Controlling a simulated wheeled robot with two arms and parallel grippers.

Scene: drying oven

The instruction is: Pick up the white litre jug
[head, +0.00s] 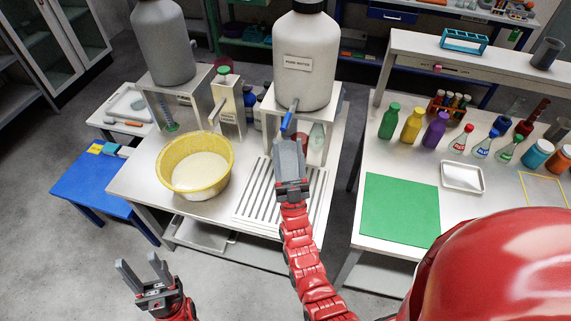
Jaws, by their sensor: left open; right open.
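I cannot pick out a white litre jug for certain in the head view. The large white tank labelled "pure water" (306,62) stands on a raised stand, with a blue-handled tap (287,121) at its lower front. My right gripper (289,146) is open just below and in front of this tap, over the ribbed draining area; it hides part of what lies behind it. I cannot tell whether it touches anything. My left gripper (143,268) is open and empty, low at the left, over the floor in front of the bench.
A yellow basin (228,152) with pale contents stands on the left bench (140,182). A grey tank (163,42) stands behind it. A low blue table (88,187) is at the left. The right bench holds several coloured bottles, a green mat (400,215) and a small white tray (462,178).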

